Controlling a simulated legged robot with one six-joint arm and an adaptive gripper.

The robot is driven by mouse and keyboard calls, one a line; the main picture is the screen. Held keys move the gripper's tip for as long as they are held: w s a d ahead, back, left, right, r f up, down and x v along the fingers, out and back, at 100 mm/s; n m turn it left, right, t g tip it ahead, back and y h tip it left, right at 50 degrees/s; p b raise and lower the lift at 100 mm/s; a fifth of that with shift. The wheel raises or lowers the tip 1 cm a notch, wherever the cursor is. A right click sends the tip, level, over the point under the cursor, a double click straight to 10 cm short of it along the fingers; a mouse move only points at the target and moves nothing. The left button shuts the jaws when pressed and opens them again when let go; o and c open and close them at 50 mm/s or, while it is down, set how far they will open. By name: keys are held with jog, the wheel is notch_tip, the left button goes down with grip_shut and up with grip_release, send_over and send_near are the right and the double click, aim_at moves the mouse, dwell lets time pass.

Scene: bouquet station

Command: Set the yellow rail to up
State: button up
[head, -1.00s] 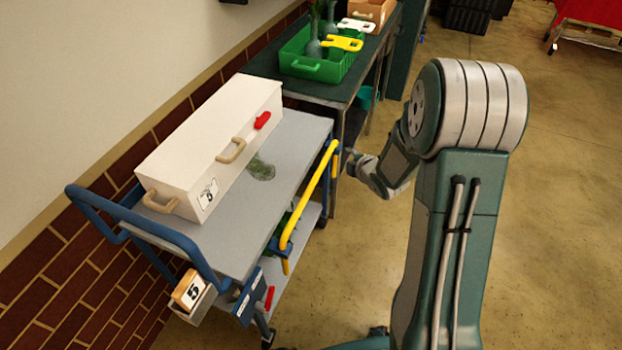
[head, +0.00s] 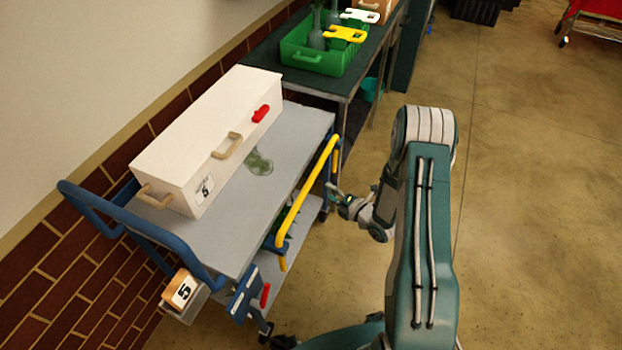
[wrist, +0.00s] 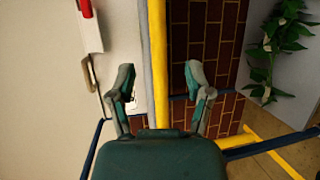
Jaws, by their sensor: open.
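The yellow rail (head: 307,198) runs along the right long side of the grey cart (head: 225,232), close to the edge of its top. In the wrist view the yellow rail (wrist: 158,45) passes as an upright bar between my two spread fingers, and I see no contact. My gripper (head: 334,194) is open and empty, just right of the rail in the head view. Its fingers show clearly in the wrist view (wrist: 160,82). Whether the rail is latched cannot be told.
A white box (head: 195,150) with a red latch (head: 261,114) stands on the cart, beside a glassy green item (head: 259,163). A blue handle (head: 130,230) is at the cart's near end. A table with a green crate (head: 310,61) stands beyond. Floor on the right is free.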

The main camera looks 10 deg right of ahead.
aim_at(311, 179)
jog(key=x, duration=0.9)
jog(key=shift+a+f, duration=0.1)
grip_shut()
